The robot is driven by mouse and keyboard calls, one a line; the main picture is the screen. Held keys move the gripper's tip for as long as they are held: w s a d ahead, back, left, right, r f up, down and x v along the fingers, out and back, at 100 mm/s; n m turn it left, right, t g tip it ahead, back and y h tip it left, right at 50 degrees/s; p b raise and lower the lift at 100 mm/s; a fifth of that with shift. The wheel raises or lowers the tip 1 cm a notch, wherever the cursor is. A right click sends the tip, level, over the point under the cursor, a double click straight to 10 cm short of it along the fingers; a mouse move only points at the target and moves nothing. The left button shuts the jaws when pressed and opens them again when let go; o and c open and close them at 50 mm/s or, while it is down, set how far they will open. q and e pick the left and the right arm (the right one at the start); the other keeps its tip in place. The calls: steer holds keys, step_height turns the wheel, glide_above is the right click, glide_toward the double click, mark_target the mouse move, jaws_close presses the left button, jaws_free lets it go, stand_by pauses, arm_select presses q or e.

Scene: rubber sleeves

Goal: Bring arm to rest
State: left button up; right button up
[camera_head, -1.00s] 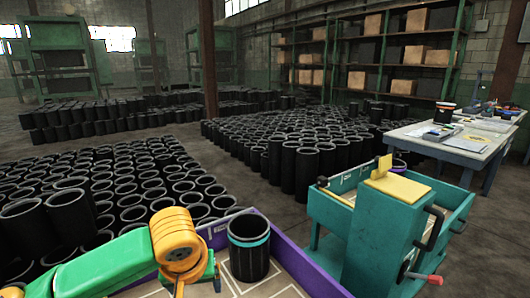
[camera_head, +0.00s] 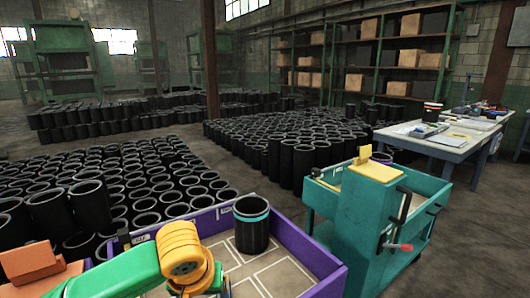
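My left arm (camera_head: 115,272), green with a yellow-orange wrist (camera_head: 183,252), comes in from the lower left. It hangs over the near left part of a purple-walled tray (camera_head: 318,257). Its gripper fingers are not clearly visible. A black rubber sleeve (camera_head: 251,232) with a teal band near its top stands upright in the tray, right of the wrist and apart from it. My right arm and gripper are not in view.
A teal cart (camera_head: 375,220) with a yellow top plate stands just right of the tray. Many black sleeves (camera_head: 100,185) cover the floor at left and middle. A workbench (camera_head: 450,148) is at right, shelves (camera_head: 375,60) behind. Open floor lies between sleeves and cart.

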arm_select(q)
steer(key=s+d+f+m+h, duration=0.2)
steer(key=s+d+f, duration=0.15)
steer(key=f, duration=0.25)
steer(key=s+d+f+m+h, duration=0.3)
steer(key=d+f, duration=0.1)
steer(key=f, duration=0.2)
steer(key=s+a+f+n+g+y, duration=0.15)
steer(key=s+a+f+y, duration=0.25)
steer(key=s+a+f, duration=0.7)
steer(key=s+a+f+p, duration=0.2)
steer(key=s+f+p, duration=0.25)
steer(key=f, duration=0.45)
steer(key=s+a+f+g+p, duration=0.2)
steer(key=s+f+p, duration=0.2)
steer(key=s, duration=0.7)
step_height(320, 180, down, 2)
steer(key=shift+s+f+y+p, duration=0.2)
steer(key=shift+y+p, duration=0.1)
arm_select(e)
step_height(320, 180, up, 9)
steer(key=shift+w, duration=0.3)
arm_select(q)
steer(key=shift+a, duration=0.1)
